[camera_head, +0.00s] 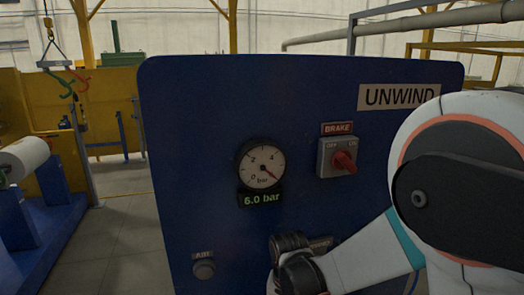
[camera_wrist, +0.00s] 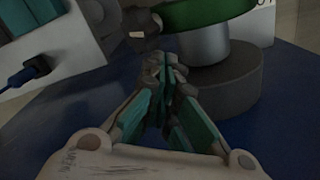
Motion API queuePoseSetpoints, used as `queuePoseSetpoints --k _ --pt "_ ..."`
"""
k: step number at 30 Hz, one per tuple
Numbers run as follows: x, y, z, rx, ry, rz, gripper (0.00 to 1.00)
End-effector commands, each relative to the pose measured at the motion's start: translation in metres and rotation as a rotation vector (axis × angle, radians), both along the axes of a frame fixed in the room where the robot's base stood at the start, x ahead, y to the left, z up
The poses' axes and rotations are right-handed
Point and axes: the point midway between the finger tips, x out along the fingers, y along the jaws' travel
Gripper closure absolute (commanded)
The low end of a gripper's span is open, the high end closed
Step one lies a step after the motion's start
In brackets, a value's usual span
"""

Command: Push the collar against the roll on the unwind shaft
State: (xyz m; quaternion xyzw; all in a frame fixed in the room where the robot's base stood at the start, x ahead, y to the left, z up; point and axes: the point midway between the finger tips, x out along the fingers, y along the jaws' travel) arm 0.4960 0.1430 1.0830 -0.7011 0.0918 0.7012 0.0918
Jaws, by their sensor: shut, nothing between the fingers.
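My gripper (camera_head: 295,262) is low in front of the blue unwind panel (camera_head: 215,90) in the head view, partly cut off by the lower edge. In the wrist view its teal-lined fingers (camera_wrist: 162,75) are shut and empty. Just right of the fingertips is a dark grey round part (camera_wrist: 228,92) on a blue surface, with a lighter grey neck (camera_wrist: 200,45) and a green ring (camera_wrist: 215,12) above it. I cannot tell whether the fingertips touch it. I cannot make out the collar, the unwind shaft or its roll for certain.
The panel carries a gauge (camera_head: 260,166) with a 6.0 bar readout, a red brake switch (camera_head: 343,161) and an air button (camera_head: 204,269). A white roll (camera_head: 24,158) on a blue frame stands at far left. Open floor (camera_head: 120,215) lies between.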

Motion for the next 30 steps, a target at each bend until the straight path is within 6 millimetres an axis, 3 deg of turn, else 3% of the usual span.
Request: queuePoseSetpoints --k 30 --pt "-0.022 -0.006 0.000 0.000 0.000 0.000 1.00"
